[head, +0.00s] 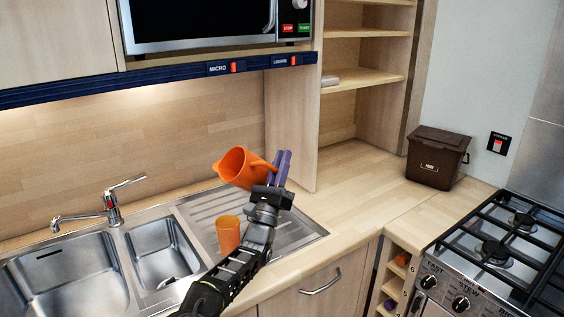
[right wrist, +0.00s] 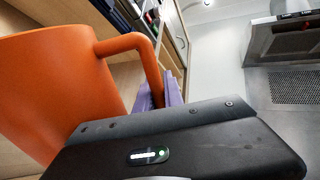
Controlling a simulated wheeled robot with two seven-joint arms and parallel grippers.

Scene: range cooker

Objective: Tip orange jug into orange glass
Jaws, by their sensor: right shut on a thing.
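The orange jug (head: 240,168) is held up above the sink's draining board, tilted with its mouth toward the left. My right gripper (head: 281,168), with purple fingers, is shut on the jug's handle at its right side. In the right wrist view the jug (right wrist: 50,85) fills the left side, and its handle runs to the purple fingers (right wrist: 160,92). The orange glass (head: 228,235) stands upright on the draining board, below the jug and slightly left of it. The jug's contents are not visible. My left gripper is not in view.
The steel sink (head: 75,280) with two basins and a tap (head: 113,208) lies left of the glass. A brown bin (head: 437,158) stands on the counter at right, beside the gas hob (head: 500,250). A microwave (head: 200,22) hangs above. The counter right of the draining board is clear.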

